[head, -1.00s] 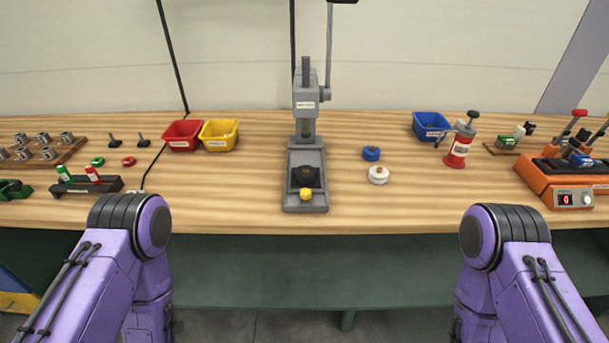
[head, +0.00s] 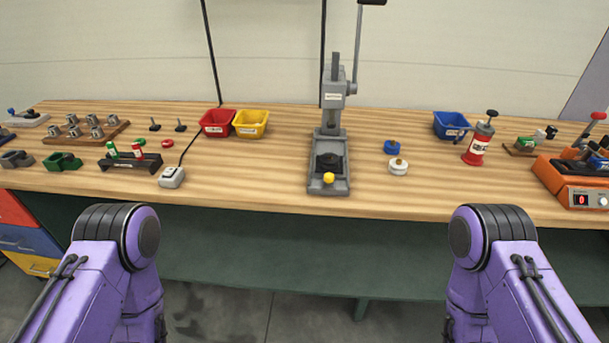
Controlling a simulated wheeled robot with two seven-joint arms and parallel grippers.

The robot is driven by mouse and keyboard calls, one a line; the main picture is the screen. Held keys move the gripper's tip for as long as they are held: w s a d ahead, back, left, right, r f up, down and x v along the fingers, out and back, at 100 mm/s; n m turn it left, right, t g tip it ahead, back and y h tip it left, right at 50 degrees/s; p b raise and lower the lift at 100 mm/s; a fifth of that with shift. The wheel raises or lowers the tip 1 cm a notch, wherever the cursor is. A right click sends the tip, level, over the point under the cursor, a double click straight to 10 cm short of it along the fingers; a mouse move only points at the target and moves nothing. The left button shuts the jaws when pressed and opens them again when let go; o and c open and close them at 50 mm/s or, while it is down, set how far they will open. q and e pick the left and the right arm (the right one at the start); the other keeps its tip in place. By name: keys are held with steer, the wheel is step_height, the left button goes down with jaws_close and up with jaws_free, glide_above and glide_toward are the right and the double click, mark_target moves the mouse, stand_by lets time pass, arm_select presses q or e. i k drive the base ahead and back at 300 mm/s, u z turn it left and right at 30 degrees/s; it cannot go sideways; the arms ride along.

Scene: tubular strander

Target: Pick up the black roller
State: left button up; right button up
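A small black cylinder (head: 551,131), which looks like the black roller, is on a low wooden stand (head: 519,151) at the right back of the bench. A white piece (head: 540,137) and a green piece (head: 525,145) are beside it on the same stand. It is small in the view, so its exact seating cannot be told. Only the purple upper parts of my two arms show, at the lower left and lower right in front of the bench. Neither gripper is in view.
A grey press (head: 331,140) stands mid-bench. A red-and-grey dispenser (head: 480,138) and blue bin (head: 451,125) are left of the stand; an orange machine (head: 567,185) is right of it, close by. The bench front (head: 430,205) is clear.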

mark_target(326, 164)
steer(key=u, duration=0.4)
steer(key=k, duration=0.95)
steer(key=z, duration=0.45)
steer(key=i, duration=0.65)
steer(key=z, duration=0.7)
steer(key=i, duration=0.9)
steer(key=u, duration=0.35)
